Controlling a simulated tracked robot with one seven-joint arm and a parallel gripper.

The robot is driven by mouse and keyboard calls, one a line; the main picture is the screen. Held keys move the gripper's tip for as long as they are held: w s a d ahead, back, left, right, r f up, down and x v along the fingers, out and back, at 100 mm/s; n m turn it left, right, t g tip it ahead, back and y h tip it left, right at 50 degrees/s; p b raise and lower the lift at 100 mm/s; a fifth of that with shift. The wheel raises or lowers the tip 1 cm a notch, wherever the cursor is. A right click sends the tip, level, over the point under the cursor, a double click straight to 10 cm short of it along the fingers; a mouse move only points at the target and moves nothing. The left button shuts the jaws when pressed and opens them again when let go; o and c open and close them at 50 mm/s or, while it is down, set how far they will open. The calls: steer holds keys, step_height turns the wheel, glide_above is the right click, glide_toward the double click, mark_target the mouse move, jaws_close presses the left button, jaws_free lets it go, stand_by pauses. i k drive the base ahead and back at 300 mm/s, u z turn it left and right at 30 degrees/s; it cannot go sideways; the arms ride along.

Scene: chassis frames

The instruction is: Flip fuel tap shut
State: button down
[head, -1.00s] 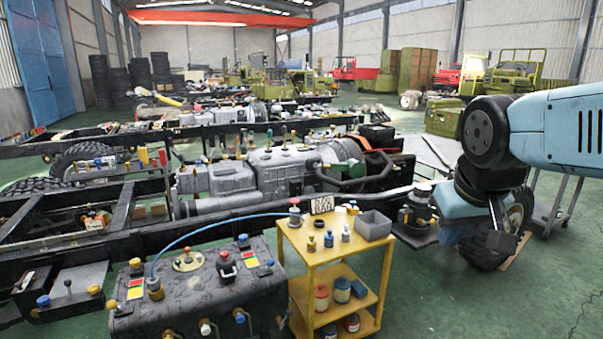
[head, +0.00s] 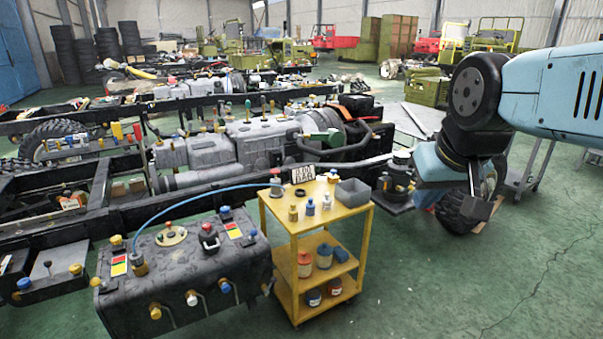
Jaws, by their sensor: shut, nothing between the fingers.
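A black tank (head: 240,262), likely the fuel tank, stands at the lower left beside a yellow cart. Several fittings stand on its top, including one with a red part (head: 210,240). Tap-like fittings with yellow (head: 155,312), white (head: 192,298) and blue (head: 225,288) ends sit on its near side. I cannot tell which is the fuel tap or how its handle is set. My gripper (head: 478,209) seems to be the small dark end below my folded arm at the right, in front of a wheel. It is shut and empty, well apart from the tank; its fingers are hard to make out.
The yellow cart (head: 331,291) holds bottles, jars and a grey bin (head: 352,192). A blue hose (head: 200,198) runs from the tank top towards the cart. Black chassis rails with a grey engine (head: 265,140) lie behind. Green floor is clear at the lower right.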

mark_target(273, 280)
steer(key=k, duration=1.35)
steer(key=u, duration=0.6)
steer(key=i, duration=1.75)
steer(key=z, duration=0.35)
